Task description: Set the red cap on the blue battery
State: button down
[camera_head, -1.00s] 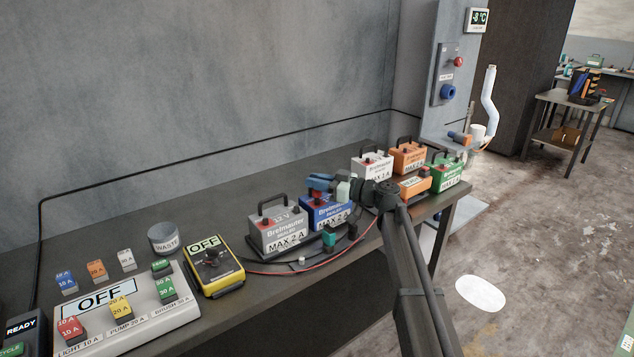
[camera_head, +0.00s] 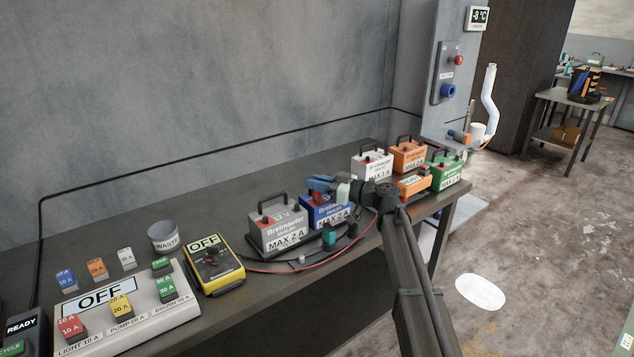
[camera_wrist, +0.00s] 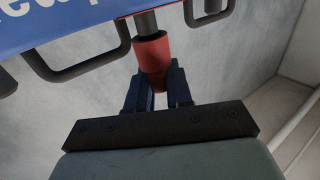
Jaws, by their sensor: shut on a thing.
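The blue battery (camera_head: 338,214) stands on the bench between a grey battery and my arm. My gripper (camera_head: 318,186) is over its top, reaching in from the right. In the wrist view my gripper's blue fingers (camera_wrist: 158,88) are shut on the red cap (camera_wrist: 151,52). The blue battery's label face (camera_wrist: 60,22) fills the upper left there, with its black handle below. A dark post meets the cap's far end, and the two look in line. I cannot tell how far the cap is on it. In the head view the fingers mostly hide the cap.
The grey battery (camera_head: 282,228) is close on the left. Orange (camera_head: 408,157), white (camera_head: 371,164) and green (camera_head: 447,171) batteries stand to the right. A yellow meter (camera_head: 215,268) and a red cable (camera_head: 290,269) lie on the bench's left side. The wall is behind.

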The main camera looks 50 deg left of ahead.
jog(key=shift+r, duration=0.1)
dwell(0.3)
jog(key=shift+r, duration=0.25)
dwell(0.8)
jog(key=shift+f, duration=0.45)
dwell(2.8)
jog(key=shift+r, duration=0.45)
dwell(0.3)
